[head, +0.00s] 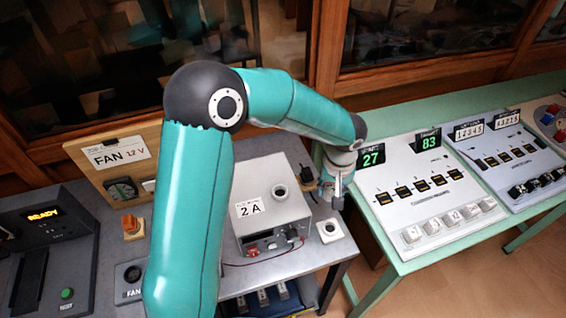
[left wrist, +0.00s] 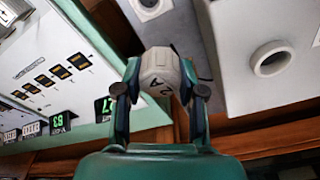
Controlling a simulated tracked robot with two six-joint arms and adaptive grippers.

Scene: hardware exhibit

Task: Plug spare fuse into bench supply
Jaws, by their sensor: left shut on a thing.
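The bench supply (head: 272,215) is a grey box with a "2 A" label and a round, raised open socket (head: 279,193) on its top. In the left wrist view the socket (left wrist: 271,58) shows at the right, empty. My left gripper (head: 333,190) is to the right of the supply, pointing down, apart from the socket. In the left wrist view my left gripper (left wrist: 160,95) is shut on a whitish fuse (left wrist: 160,72) marked "2 A". The fuse is hard to make out in the head view. My right gripper is not in view.
A white square holder (head: 329,231) with a round hole stands at the bench edge below my left gripper. A green table with counter panels (head: 420,195) is to the right, across a gap. A wooden fan board (head: 116,160) and a dark "READY" unit (head: 45,235) are left.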

